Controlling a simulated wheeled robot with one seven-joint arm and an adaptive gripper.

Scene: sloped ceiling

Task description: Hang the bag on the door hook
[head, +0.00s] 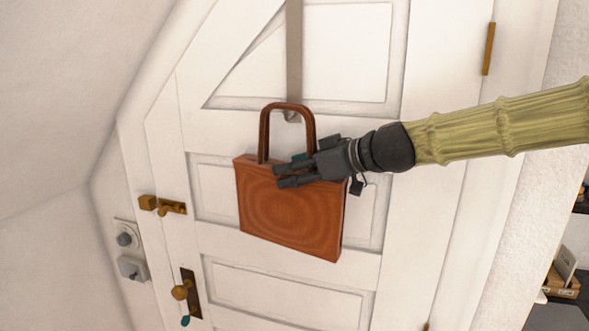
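The brown bag (290,215), with a stiff arched handle (265,135), is in front of the white door in the head view, slightly tilted. The grey metal door hook (294,60) comes down the door as a long strap. Its lower curved end shows inside the handle's arch, just below the top bar. I cannot tell whether the handle rests on it. My gripper (280,176) comes in from the right, its dark fingers over the bag's upper face near the handle's base. Whether they grip or only overlap the bag is unclear.
The panelled white door (420,215) fills the middle. A brass latch (163,205) and a brass door knob (181,291) sit on its left side. Wall switches (128,240) are further left, beside the sloped ceiling. A shelf with a box (562,284) is at lower right.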

